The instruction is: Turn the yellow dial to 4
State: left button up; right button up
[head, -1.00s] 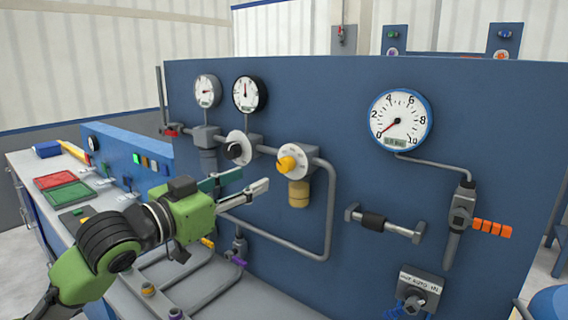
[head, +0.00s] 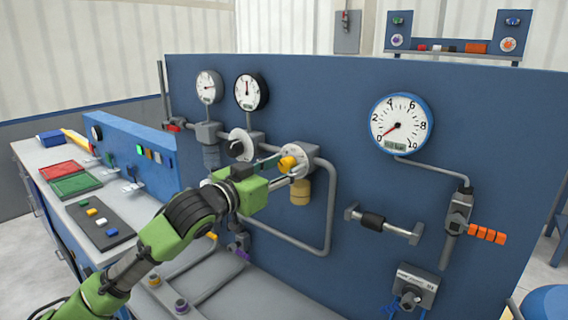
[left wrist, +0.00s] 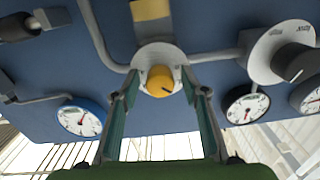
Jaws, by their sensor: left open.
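The yellow dial (head: 288,163) sits on a white round scale plate on the blue panel, above a yellow cylinder (head: 300,191). My left gripper (head: 286,165) is right in front of the dial. In the left wrist view the yellow dial (left wrist: 160,82) shows between the two open fingers of the left gripper (left wrist: 159,88), its dark pointer mark towards the lower left in that view. I cannot tell whether the fingertips touch it. The scale numbers are too small to read. The large blue-rimmed gauge (head: 400,124) has its red needle near 0. My right gripper is not in view.
A black dial (head: 237,148) on a white plate lies just left of the yellow one. Two small gauges (head: 208,87) hang above. A grey pipe (head: 331,210) bends down right of the dial. A valve with an orange handle (head: 486,234) is farther right.

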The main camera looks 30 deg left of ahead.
pick_arm(q)
jog(key=c, duration=1.1)
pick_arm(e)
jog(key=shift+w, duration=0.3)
